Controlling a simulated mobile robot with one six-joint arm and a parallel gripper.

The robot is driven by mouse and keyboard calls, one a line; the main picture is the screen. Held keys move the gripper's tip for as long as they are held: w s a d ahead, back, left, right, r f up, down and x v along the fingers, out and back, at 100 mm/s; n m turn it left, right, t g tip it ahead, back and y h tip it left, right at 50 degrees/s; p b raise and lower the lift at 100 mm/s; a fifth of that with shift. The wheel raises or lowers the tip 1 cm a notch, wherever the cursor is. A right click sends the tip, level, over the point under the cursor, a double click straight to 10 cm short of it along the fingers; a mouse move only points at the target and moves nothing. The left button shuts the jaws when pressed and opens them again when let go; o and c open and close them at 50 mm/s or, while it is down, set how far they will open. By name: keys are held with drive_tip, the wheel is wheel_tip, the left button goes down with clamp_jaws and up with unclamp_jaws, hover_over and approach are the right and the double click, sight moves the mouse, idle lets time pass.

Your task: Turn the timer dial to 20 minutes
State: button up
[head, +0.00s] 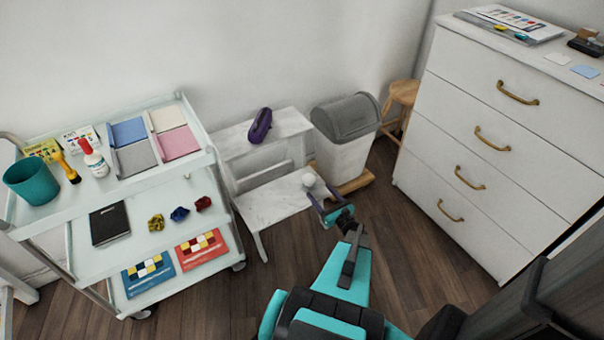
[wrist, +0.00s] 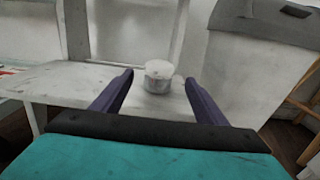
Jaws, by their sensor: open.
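The timer (head: 309,180) is a small round white thing on the lower marble-look step of a white stand (head: 284,200). In the wrist view the timer (wrist: 158,76) is a short white cylinder with a pale top and a greyish band around its side. Its markings are too blurred to read. My gripper (head: 324,202) is open, with its purple fingers pointing at the timer. In the wrist view the fingers of my gripper (wrist: 158,82) stand apart on the left and right of the timer, with visible gaps on both sides. I cannot tell the exact distance.
A purple object (head: 260,126) lies on the stand's upper step. A grey-lidded bin (head: 344,130) stands close on the right, with a wooden stool (head: 403,94) behind it. A white cart (head: 120,190) is at the left and a white drawer cabinet (head: 495,125) at the right.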

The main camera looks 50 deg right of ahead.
sight(309, 179)
drive_tip(key=shift+w, duration=0.1)
drive_tip(key=b+x, duration=0.1)
drive_tip(key=x, duration=1.2)
drive_tip(key=shift+w+d, duration=0.1)
drive_tip(key=shift+w, duration=0.2)
drive_tip(key=shift+c, duration=0.3)
drive_tip(key=c, duration=1)
